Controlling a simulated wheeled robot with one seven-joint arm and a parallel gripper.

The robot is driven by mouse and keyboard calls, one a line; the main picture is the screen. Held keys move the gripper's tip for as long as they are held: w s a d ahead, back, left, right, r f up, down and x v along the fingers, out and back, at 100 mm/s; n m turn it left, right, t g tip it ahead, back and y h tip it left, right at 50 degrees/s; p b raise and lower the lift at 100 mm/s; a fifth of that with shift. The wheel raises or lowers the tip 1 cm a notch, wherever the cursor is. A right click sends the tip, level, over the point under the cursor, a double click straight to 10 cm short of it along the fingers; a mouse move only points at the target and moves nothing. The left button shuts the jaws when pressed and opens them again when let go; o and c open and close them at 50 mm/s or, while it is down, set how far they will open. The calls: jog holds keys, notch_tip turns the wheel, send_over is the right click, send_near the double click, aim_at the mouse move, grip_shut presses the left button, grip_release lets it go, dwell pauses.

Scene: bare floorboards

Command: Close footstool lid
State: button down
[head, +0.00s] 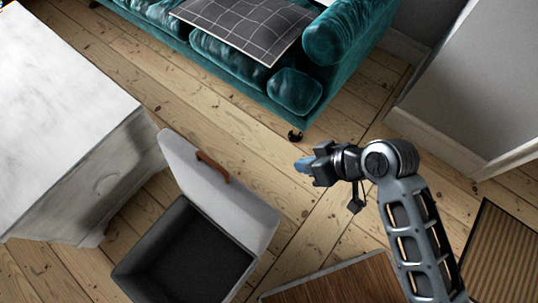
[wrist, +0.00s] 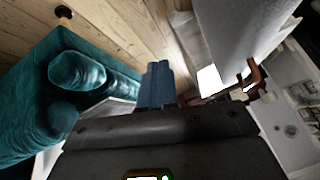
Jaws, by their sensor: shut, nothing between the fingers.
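The footstool (head: 122,274) is a pale box with a dark, empty-looking interior at the lower left of the head view. Its light grey lid (head: 238,213) stands raised, tilted up along the box's far right side. A brown handle (head: 213,166) is on the lid and also shows at the right of the wrist view (wrist: 256,78). The lid looks like the grey panel (wrist: 235,38) at the upper right there. My gripper (head: 302,165), with blue fingertips, is shut and empty. In the head view it is right of the lid, apart from it.
A white marble-topped cabinet (head: 65,105) stands left of the footstool. A teal sofa (head: 295,90) with a checked blanket (head: 245,25) is at the back. A brown wooden surface (head: 335,282) lies at the bottom. Bare floorboards (head: 270,155) separate the sofa and the lid.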

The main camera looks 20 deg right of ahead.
jog(key=w+a+r+n+g+y+b, duration=0.1)
jog(key=w+a+r+n+g+y, duration=0.25)
jog(key=w+r, duration=0.35)
jog(key=a+f+n+g, duration=0.1)
jog(key=a+f, duration=0.6)
jog(key=a, duration=0.2)
jog(key=shift+s+a+f+h+b, duration=0.25)
jog(key=shift+s+a+h+b, duration=0.1)
jog(key=shift+s+a+b, duration=0.1)
